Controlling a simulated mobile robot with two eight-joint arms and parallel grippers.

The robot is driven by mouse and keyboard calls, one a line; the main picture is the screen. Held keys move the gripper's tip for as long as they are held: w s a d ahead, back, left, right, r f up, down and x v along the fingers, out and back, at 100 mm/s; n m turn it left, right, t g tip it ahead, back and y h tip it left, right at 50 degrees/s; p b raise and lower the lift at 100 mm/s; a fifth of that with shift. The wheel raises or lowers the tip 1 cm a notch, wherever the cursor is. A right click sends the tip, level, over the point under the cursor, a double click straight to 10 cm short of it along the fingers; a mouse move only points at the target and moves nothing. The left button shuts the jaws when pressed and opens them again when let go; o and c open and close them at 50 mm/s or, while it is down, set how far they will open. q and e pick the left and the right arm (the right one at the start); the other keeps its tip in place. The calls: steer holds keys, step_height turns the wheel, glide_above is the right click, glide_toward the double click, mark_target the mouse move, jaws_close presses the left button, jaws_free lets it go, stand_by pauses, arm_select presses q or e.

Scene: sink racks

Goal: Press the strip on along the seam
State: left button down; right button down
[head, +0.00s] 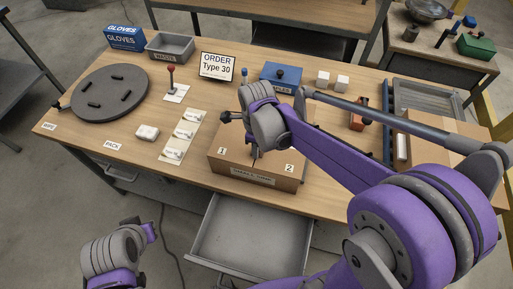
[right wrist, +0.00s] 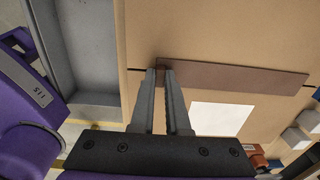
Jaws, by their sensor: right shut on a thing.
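A brown cardboard box (head: 215,164) sits at the table's front edge, with labels 1 and 2 on top and a label on its front. In the head view my right gripper (head: 255,154) is low over the front part of its top, largely covered by my arm. In the right wrist view a darker brown strip (right wrist: 235,77) lies along the box top (right wrist: 200,40). My right gripper (right wrist: 160,74) is shut on the strip's end nearest the drawer.
An open grey drawer (head: 250,235) projects below the box front; it also shows in the right wrist view (right wrist: 85,50). Behind the box are a blue case (head: 281,74) and white blocks (head: 342,82). A round dark tray (head: 110,92) stands left. White cards (head: 182,135) lie beside the box.

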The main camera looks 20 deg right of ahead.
steer(key=c, duration=0.8)
jaws_free()
steer(key=shift+c, duration=0.2)
steer(key=shift+r, duration=0.1)
step_height(320, 180, up, 11)
steer(key=shift+f+p, duration=0.2)
steer(key=shift+p, duration=0.15)
